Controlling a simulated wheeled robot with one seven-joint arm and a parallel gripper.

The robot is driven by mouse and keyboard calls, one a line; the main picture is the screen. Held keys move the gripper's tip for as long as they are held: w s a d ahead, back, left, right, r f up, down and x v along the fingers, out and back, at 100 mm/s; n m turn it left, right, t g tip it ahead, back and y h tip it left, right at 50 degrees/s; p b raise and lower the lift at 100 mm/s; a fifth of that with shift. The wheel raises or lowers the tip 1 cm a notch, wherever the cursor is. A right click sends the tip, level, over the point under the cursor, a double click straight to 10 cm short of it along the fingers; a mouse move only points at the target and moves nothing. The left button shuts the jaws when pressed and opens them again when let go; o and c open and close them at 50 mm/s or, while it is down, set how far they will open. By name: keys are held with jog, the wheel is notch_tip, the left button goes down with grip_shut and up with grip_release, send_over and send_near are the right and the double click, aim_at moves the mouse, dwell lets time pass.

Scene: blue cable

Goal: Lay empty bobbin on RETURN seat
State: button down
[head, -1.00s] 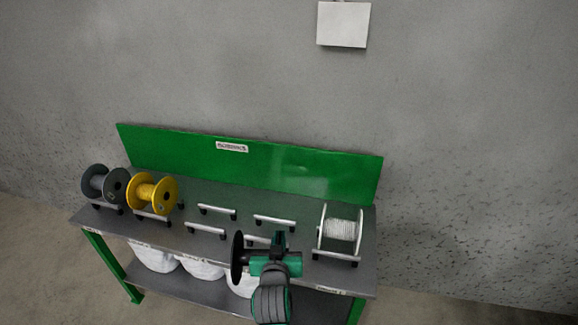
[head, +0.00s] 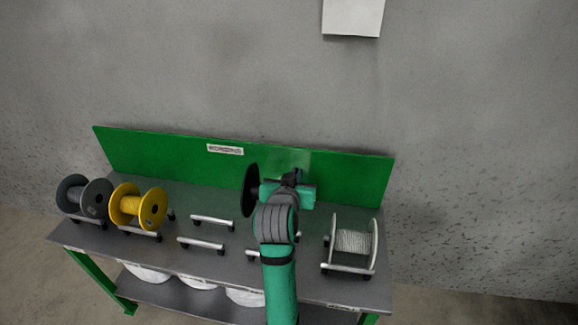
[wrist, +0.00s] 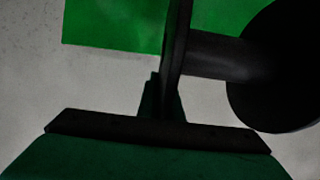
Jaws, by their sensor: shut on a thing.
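The black empty bobbin (head: 250,190) is held up over the back part of the bench in the head view, its flange left of my gripper (head: 287,182). In the wrist view one flange stands edge-on at the jaws (wrist: 168,95), with the bare core (wrist: 212,56) and the other round flange (wrist: 282,70) to the right. My gripper is shut on the near flange. An empty rail seat (head: 212,220) with a front rail (head: 202,243) lies left of my arm. Another seat (head: 253,256) is mostly hidden behind my arm. I cannot read which seat is RETURN.
A grey spool (head: 83,196) and a yellow spool (head: 138,206) sit at the bench's left. A white spool (head: 354,242) sits on rails at the right. The green back panel (head: 345,175) stands behind. White bundles lie on the lower shelf (head: 185,302).

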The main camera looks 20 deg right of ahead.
jog(key=shift+w+d+f, duration=0.1)
jog(key=shift+w+f, duration=0.05)
jog(key=shift+f, duration=3.25)
jog(key=shift+a, duration=0.2)
jog(key=shift+f, duration=0.1)
notch_tip(320, 180, down, 9)
jog(key=shift+r, duration=0.2)
dwell(0.4)
jog(key=shift+f, duration=0.65)
dwell(1.1)
